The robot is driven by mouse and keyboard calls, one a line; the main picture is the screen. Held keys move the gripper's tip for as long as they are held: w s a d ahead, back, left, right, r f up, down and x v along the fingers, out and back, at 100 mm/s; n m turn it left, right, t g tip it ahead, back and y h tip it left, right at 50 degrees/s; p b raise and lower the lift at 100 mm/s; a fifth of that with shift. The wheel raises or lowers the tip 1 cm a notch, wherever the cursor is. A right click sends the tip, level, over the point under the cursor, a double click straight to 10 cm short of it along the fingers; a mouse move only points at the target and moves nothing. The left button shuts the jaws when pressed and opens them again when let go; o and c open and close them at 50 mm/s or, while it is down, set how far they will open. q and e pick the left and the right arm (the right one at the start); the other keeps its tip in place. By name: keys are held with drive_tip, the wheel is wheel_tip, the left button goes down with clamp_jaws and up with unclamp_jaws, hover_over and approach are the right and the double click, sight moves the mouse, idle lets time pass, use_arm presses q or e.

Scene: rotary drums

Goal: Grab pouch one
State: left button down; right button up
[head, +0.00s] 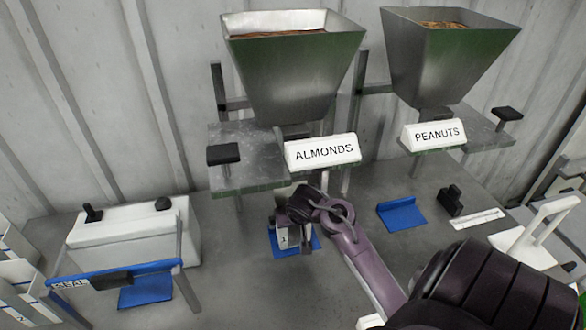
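A small pale pouch (284,240), marked 1, stands on a blue mat (312,243) below the almonds hopper. My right gripper (293,226) comes in from the lower right and is right at the pouch's top, with dark fingers close around it. The gripper and wrist cover part of the pouch, and I cannot tell whether the fingers are shut on it. My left gripper is not in view.
The almonds hopper (295,80) and its sign (322,152) stand above the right gripper. The peanuts hopper (447,55) is to the right, with an empty blue mat (401,214) below. A white sealer (133,235) with a blue bar stands left. Numbered white items (22,275) are at far left.

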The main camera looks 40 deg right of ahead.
drive_tip(key=shift+a+r, duration=0.1)
drive_tip(key=shift+c, duration=1.4)
drive_tip(key=c, duration=1.2)
drive_tip(key=shift+c, duration=1.1)
drive_tip(key=shift+r, duration=0.15)
